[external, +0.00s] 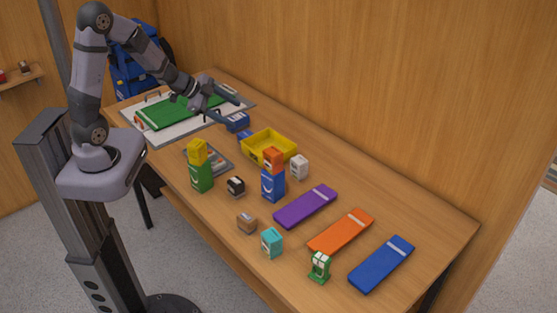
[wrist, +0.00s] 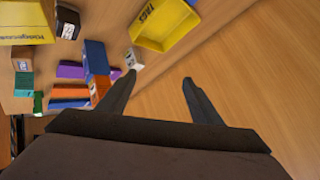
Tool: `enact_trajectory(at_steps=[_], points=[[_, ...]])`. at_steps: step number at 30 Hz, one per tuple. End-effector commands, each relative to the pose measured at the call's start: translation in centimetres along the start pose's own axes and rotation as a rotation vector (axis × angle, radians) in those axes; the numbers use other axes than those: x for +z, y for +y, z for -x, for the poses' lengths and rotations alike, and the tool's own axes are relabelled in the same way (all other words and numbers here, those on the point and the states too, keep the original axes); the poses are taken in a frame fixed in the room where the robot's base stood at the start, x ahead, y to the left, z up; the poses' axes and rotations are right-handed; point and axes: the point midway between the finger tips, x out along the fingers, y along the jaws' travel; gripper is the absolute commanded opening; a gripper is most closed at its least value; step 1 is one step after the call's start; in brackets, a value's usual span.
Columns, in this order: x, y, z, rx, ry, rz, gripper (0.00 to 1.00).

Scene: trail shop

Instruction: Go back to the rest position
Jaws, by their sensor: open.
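My gripper (external: 226,99) is open and empty in the external view. It is raised above the far part of the table, near the green mat on the white board. In the wrist view my gripper's two fingers (wrist: 158,88) are spread apart, with only bare wood between them. My arm reaches over the table from its column at the left.
The wooden table (external: 420,218) holds a yellow bin (external: 269,147), a green mat (external: 185,111) on a board, and several small boxes. Purple (external: 305,206), orange (external: 341,232) and blue (external: 382,264) strips lie at the near right. A wooden wall (external: 400,100) stands behind.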

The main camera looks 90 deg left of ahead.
Motion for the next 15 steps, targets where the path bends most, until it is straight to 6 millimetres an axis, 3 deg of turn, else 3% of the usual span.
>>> enact_trajectory(at_steps=[1, 3, 8, 15], points=[[-1.5, 0.8, 0.0, -0.011, -0.033, 0.008, 0.59], [-2.5, 2.0, 0.1, -0.025, -0.096, 0.040, 0.59], [-4.0, 6.9, 1.5, -0.005, -0.249, 0.122, 0.59], [-4.0, 18.0, 6.9, 0.155, -0.501, 0.228, 0.59]])
